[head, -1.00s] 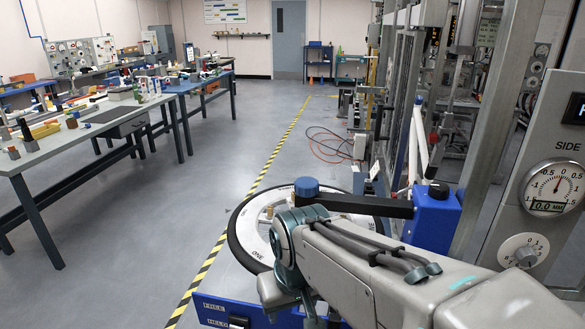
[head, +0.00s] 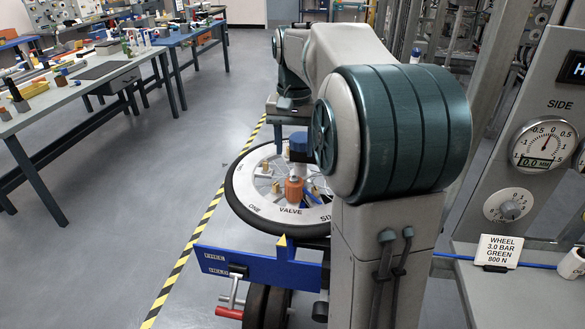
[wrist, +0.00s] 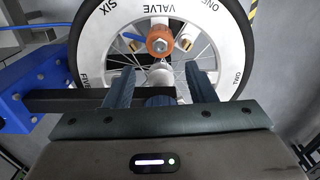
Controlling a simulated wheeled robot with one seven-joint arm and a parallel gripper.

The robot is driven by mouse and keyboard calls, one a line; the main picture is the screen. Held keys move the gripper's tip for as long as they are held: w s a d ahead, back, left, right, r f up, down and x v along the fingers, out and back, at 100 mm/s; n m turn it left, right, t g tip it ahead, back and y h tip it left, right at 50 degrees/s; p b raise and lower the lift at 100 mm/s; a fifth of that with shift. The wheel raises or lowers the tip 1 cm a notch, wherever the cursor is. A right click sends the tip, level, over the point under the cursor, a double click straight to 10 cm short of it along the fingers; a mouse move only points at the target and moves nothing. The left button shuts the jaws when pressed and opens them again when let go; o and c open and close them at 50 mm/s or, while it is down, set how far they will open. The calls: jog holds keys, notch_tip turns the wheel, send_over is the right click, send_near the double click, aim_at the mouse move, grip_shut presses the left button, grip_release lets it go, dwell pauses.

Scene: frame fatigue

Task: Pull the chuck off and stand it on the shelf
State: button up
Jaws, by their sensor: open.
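The orange chuck (head: 293,190) stands upright at the VALVE mark of the white-rimmed wheel (head: 262,206). In the wrist view the chuck (wrist: 160,40) shows as an orange ring with a grey centre, beyond my fingertips. My gripper (wrist: 160,84) is open, its two dark fingers apart on either side below the chuck, with nothing held between them. In the head view, my arm hides most of the gripper. A grey shelf (head: 468,301) is at the lower right, with bare room at its front.
A blue knob (head: 299,145) on a black bar (wrist: 88,103) lies close to my fingers. The shelf bears a WHEEL card (head: 498,250) and a white cylindrical thing (head: 572,263). A gauge panel (head: 540,130) rises behind it. A blue stand (head: 260,265) is below the wheel.

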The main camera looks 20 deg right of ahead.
aim_at(294, 180)
notch_tip(294, 180, down, 12)
jog(key=shift+f, duration=0.1)
dwell(0.4)
jog(key=c, duration=0.8)
jog(key=shift+r, duration=0.25)
jog(key=shift+c, duration=0.2)
jog(key=shift+r+p, duration=1.55)
jog(key=shift+r, duration=0.25)
jog(key=shift+r, duration=0.1)
jog(key=shift+r+p, duration=1.65)
jog(key=shift+r, duration=0.3)
jog(key=shift+a+f, duration=0.1)
